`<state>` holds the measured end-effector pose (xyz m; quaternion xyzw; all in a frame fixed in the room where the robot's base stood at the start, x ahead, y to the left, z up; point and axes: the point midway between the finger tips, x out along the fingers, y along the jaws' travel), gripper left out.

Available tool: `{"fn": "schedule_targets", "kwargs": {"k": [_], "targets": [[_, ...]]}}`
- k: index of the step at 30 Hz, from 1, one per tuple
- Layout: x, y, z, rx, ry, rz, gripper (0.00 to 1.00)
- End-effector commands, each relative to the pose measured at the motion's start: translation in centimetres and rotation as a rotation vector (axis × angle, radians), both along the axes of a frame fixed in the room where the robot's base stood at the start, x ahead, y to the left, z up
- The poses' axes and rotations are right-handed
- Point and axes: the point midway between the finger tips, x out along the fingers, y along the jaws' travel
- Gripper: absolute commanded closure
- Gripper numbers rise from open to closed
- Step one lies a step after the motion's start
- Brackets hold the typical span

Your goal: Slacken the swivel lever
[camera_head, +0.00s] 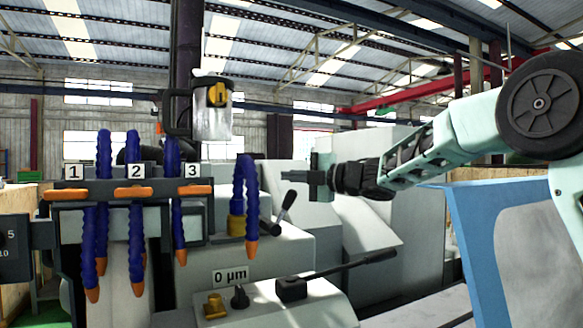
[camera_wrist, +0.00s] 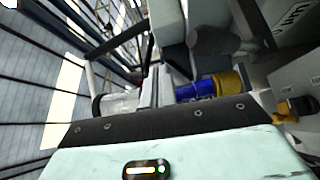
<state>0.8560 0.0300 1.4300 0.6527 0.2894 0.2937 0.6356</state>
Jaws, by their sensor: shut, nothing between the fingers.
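Two levers show in the head view, and I cannot tell which is the swivel lever. A short lever with a dark grip (camera_head: 287,203) tilts up to the right beside a blue hose. A long black lever (camera_head: 345,265) lies low on the sloped panel and points right. My gripper (camera_head: 287,176) reaches in from the right, above the short lever and apart from both levers. Its fingers are shut and empty. In the wrist view the closed fingers (camera_wrist: 156,88) show, with a dark rounded grip (camera_wrist: 218,40) to their right; I cannot tell which lever it belongs to.
Blue coolant hoses (camera_head: 104,215) hang from a bracket with orange valve handles (camera_head: 135,192) at left. Another blue hose (camera_head: 246,190) with a brass base stands close to my gripper. A yellow knob (camera_head: 214,306) sits below. A blue-framed panel (camera_head: 480,245) is at right.

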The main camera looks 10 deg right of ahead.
Motion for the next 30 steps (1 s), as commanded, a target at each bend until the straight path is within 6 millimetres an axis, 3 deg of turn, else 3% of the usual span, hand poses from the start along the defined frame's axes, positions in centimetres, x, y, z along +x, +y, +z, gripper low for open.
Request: {"fn": "schedule_targets", "kwargs": {"k": [3,9,30], "targets": [[0.0,0.0,2.1,0.0,-0.005,0.001,1.0],[-0.1,0.1,3.7,0.0,-0.001,0.002,1.0],[-0.1,0.1,3.9,0.0,-0.001,0.003,1.0]]}}
